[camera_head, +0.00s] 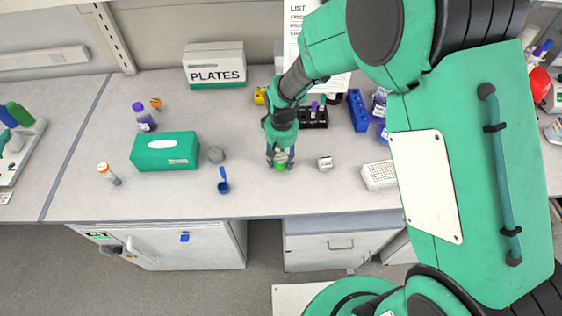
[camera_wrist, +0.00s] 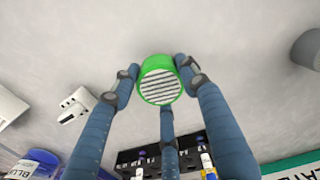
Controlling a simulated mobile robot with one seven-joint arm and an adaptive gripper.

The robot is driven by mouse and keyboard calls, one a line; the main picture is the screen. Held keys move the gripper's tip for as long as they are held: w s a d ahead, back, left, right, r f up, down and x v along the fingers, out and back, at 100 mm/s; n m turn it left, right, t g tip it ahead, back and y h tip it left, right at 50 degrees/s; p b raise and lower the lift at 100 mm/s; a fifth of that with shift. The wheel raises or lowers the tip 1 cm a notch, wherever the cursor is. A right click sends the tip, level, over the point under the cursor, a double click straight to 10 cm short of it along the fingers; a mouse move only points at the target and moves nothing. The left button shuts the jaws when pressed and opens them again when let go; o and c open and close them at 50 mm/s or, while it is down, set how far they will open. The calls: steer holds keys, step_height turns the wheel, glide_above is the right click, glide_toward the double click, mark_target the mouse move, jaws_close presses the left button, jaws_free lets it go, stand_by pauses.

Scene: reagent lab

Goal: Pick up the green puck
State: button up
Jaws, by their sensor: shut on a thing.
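The green puck (camera_wrist: 160,80) is a short round piece with a bright green rim and a white, dark-striped face. In the head view the green puck (camera_head: 281,166) shows at the tip of my gripper (camera_head: 280,158), low at the front part of the bench. My gripper also shows in the wrist view (camera_wrist: 158,78), with blue fingers closed around the puck's sides. I cannot tell whether the puck still touches the bench top.
A grey puck (camera_head: 216,154) and a blue scoop-like item (camera_head: 223,182) lie to the left, near a green box (camera_head: 165,151). A small white block (camera_head: 325,163) and a white rack (camera_head: 380,175) are to the right. A black rack (camera_head: 314,118) stands behind my gripper.

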steer(key=s+d, duration=0.1)
steer(key=s, duration=0.4)
steer(key=s+d+r, duration=0.1)
steer(key=s+d, duration=0.1)
steer(key=s, duration=0.3)
steer(key=s+d+r+p, duration=0.1)
steer(key=s, duration=0.4)
steer(key=shift+s+d+r, duration=0.1)
steer(key=shift+d+r, duration=0.15)
steer(key=shift+d, duration=0.1)
